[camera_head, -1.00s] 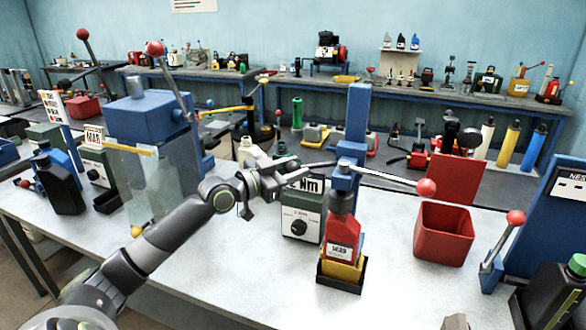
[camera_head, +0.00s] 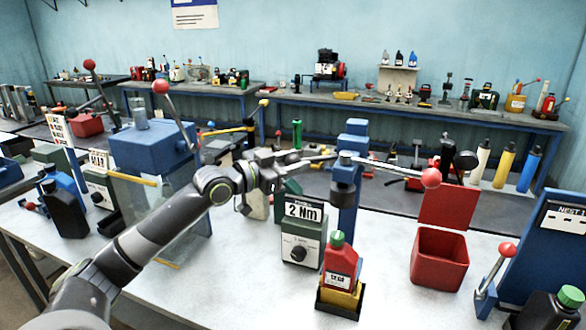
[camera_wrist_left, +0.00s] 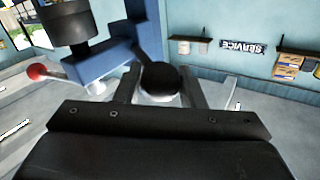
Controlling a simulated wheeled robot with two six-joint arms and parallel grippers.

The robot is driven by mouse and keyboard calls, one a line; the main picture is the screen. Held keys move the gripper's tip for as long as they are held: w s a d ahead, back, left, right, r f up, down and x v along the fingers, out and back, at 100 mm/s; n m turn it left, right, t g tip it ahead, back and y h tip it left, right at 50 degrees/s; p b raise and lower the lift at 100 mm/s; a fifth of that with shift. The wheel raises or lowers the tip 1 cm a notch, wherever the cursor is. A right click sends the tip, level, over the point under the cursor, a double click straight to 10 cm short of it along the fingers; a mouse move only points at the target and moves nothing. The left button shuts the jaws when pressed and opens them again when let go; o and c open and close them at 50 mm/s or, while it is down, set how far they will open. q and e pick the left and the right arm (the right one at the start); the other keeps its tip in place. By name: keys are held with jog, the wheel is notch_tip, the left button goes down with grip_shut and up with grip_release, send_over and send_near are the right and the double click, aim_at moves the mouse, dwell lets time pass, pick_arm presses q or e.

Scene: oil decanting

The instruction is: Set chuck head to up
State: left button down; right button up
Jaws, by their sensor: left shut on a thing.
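The chuck head (camera_head: 346,172) is a blue block on an upright blue post (camera_head: 357,130), raised clear of a red bottle (camera_head: 341,264) with a green cap (camera_head: 337,239). A lever with a red ball (camera_head: 431,178) sticks out to its right. My left gripper (camera_head: 325,156) is at the head's left side. In the left wrist view the left gripper (camera_wrist_left: 160,88) is shut on a dark round knob (camera_wrist_left: 160,77), with the blue chuck stand (camera_wrist_left: 110,55) close beside it and a black cylinder (camera_wrist_left: 68,24) at upper left. My right gripper is not in view.
The red bottle stands in a black and yellow holder (camera_head: 340,300). A torque box (camera_head: 302,243) marked 2 Nm stands left of it. An open red bin (camera_head: 438,258) is to the right. A blue-topped tank (camera_head: 150,150) stands left. White bench surface lies clear around the holder.

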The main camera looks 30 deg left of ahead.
pick_arm(q)
jog(key=shift+r, duration=0.45)
jog(key=c, duration=1.1)
grip_release()
jog(key=shift+o, duration=0.7)
jog(key=shift+f, duration=0.15)
jog(key=shift+s+a, duration=0.1)
jog(key=p+v, duration=1)
jog(key=v, duration=0.7)
jog(key=shift+p, duration=0.35)
